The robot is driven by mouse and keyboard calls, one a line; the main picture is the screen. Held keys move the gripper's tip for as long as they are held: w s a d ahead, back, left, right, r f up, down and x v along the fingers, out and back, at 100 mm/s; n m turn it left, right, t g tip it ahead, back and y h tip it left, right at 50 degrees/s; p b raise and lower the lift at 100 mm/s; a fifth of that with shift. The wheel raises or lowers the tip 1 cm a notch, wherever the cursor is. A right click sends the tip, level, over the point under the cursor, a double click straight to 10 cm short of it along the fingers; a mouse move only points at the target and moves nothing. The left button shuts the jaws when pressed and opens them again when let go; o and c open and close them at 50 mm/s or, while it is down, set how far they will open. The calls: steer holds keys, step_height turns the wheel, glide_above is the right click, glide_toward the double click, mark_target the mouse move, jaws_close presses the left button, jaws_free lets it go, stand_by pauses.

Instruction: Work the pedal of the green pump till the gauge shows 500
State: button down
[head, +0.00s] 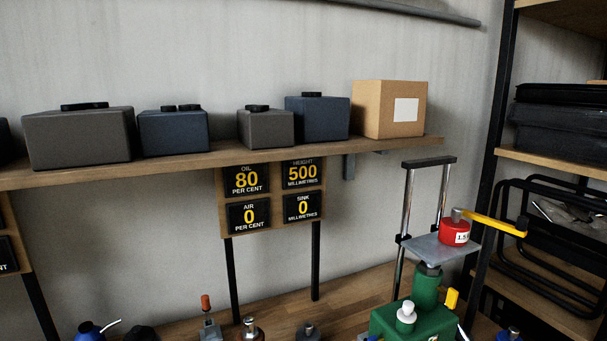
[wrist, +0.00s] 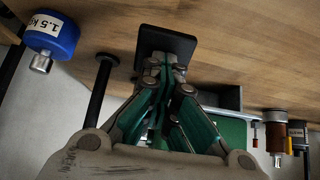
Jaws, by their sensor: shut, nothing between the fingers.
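The green pump (head: 424,290) stands at the bottom right of the head view, its lower part cut off by the frame edge. Its grey platform (head: 425,246) is raised and carries a red weight (head: 455,232). A short yellow piece (head: 451,299) stands beside the green body; I cannot tell whether it is the pedal. The gauge board (head: 231,213) reads height 500 millimetres, oil 80 per cent, air 0, sink 0. My gripper (wrist: 166,55) is shut and empty in the wrist view, near a wooden surface. It is not visible in the head view.
A yellow-ended bar (head: 495,222) sticks out right of the red weight. The wrist view shows a blue 1.5 kg weight (wrist: 48,36), a black post (wrist: 101,85) and an orange-brown cylinder (wrist: 276,130). Boxes line the wall shelf (head: 200,160). A dark rack (head: 492,150) stands right.

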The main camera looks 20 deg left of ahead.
stand_by(0.5)
step_height(320, 180, up, 10)
steer(key=s+d+p, duration=0.1)
steer(key=p, duration=0.6)
steer(key=shift+s+d, duration=0.25)
steer(key=shift+d, duration=0.05)
stand_by(0.4)
step_height(320, 180, up, 6)
steer(key=p, duration=0.3)
steer(key=shift+p, duration=0.4)
steer(key=shift+a, duration=0.1)
